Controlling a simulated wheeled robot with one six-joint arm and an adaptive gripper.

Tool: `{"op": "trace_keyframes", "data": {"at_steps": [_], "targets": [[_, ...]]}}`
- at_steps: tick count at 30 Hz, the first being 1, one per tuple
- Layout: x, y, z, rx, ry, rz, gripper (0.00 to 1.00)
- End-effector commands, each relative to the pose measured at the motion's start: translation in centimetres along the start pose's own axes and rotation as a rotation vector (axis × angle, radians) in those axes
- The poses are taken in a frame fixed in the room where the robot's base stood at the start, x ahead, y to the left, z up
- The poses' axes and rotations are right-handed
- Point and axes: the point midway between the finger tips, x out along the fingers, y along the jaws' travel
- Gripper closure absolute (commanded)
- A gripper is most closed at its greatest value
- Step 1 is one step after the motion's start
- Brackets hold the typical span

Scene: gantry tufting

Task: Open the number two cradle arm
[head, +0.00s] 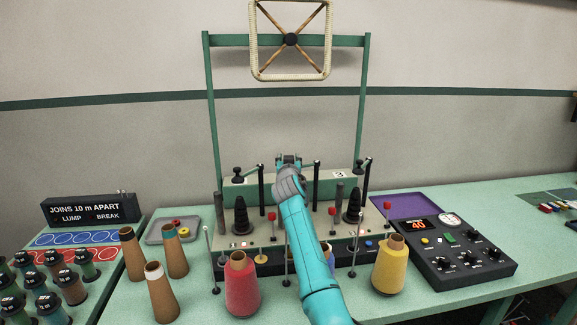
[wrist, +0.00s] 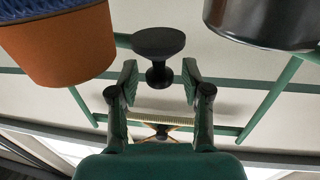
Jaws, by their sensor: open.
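My gripper (head: 289,160) is over the middle of the winding machine (head: 250,222) and hides most of its middle station in the head view. In the wrist view, my gripper (wrist: 159,80) is open, and a black mushroom-shaped knob (wrist: 158,43) shows between and just beyond its fingertips. I see no clear contact. This knob appears to be the one on the number two cradle arm; its number and the arm itself are hidden. The left station's black knob (head: 238,172) stands beside its post. A plate reading 3 (head: 339,174) marks the right station.
In the wrist view, a brown cone with blue yarn (wrist: 62,45) is close on the left and a dark cylinder (wrist: 262,22) close on the right. Red (head: 242,285) and yellow (head: 390,265) yarn cones stand in front. A control box (head: 462,262) is at the right.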

Motion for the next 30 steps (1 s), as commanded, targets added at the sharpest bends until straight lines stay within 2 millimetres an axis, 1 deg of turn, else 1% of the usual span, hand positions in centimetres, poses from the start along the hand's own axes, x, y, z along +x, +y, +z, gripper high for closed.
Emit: {"op": "trace_keyframes", "data": {"at_steps": [5, 8, 24, 30], "targets": [[-1.3, -0.1, 0.1, 0.001, 0.000, 0.000, 0.52], [-2.5, -0.1, 0.2, 0.001, 0.000, -0.001, 0.52], [-10.0, -0.1, 0.1, 0.001, 0.000, -0.002, 0.52], [-11.5, -0.1, 0.1, 0.001, -0.001, -0.001, 0.52]]}}
